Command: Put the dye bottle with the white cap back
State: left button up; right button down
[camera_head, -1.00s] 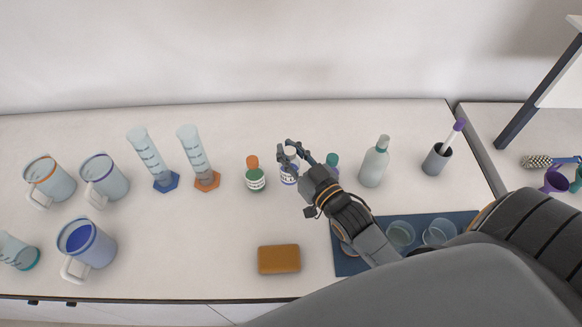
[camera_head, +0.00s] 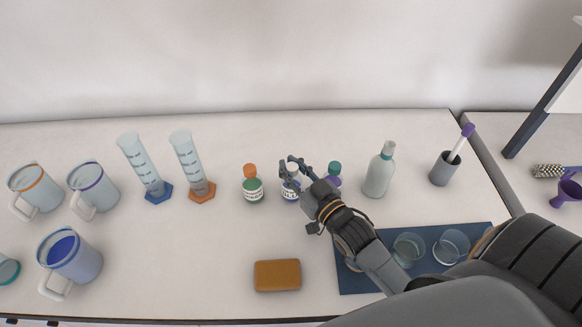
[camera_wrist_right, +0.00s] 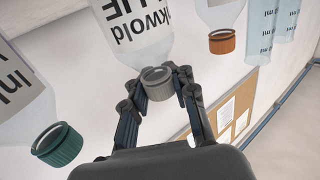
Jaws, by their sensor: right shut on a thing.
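The dye bottle with the white cap (camera_head: 290,192) has a printed label. It is upright between two other bottles, at or just above the counter; I cannot tell if its base touches. My right gripper (camera_head: 293,165) is shut on it near the cap. In the right wrist view, the fingers (camera_wrist_right: 160,84) are around its neck and cap, and its clear body (camera_wrist_right: 138,35) carries dark lettering. An orange-capped bottle (camera_head: 252,188) stands to its left. A teal-capped bottle (camera_head: 334,170) stands to its right, partly hidden by my gripper. My left gripper is not in view.
Two measuring cylinders (camera_head: 188,160) stand to the left, with several mugs (camera_head: 93,186) beyond. A clear bottle (camera_head: 380,174) and a grey holder (camera_head: 444,168) stand to the right. A brown block (camera_head: 277,275) and a blue mat (camera_head: 352,284) with glass dishes are nearer.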

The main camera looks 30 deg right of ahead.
jog(key=c, duration=1.1)
grip_release()
jog(key=shift+f, duration=0.1)
jog(key=shift+o, duration=0.2)
jog(key=s, duration=0.2)
jog(key=s+b, duration=0.1)
jog(key=s, duration=0.3)
jog(key=shift+s+d+b, duration=0.25)
jog(key=shift+d+b, duration=0.1)
jog(key=shift+b, duration=0.05)
jog(key=shift+s+d, duration=0.1)
jog(key=shift+s, duration=0.4)
jog(key=shift+r, duration=0.25)
